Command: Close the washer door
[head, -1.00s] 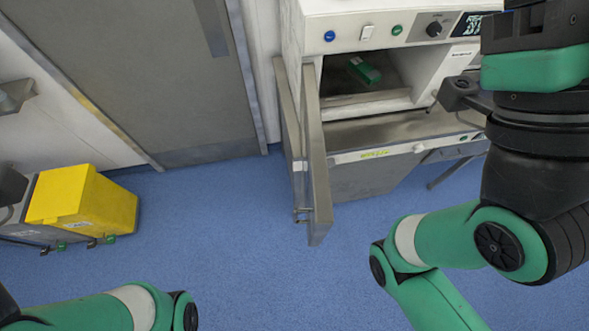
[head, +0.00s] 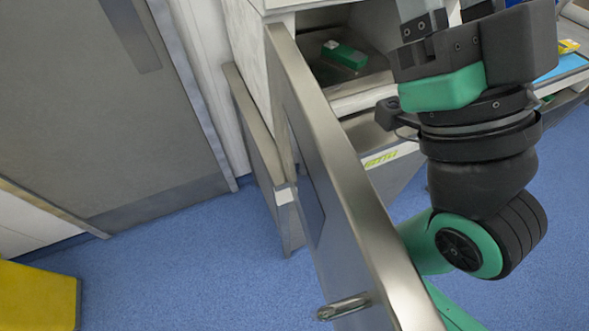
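The washer door (head: 345,180) is a tall steel panel standing open, swung out toward the camera, with a bar handle (head: 343,307) near its lower end. The washer's chamber (head: 370,75) is exposed to the right of the door, and a green item (head: 345,54) lies inside it. My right gripper (head: 438,15) is at the upper right, in front of the washer and apart from the door. Its fingertips are cut off by the top edge, so its opening is unclear. My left gripper is out of view.
A second steel panel (head: 258,150) stands just left of the door. A grey room door (head: 110,110) is at the left, and a yellow bin (head: 38,297) is at the lower left. Blue floor (head: 200,270) is clear left of the washer door.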

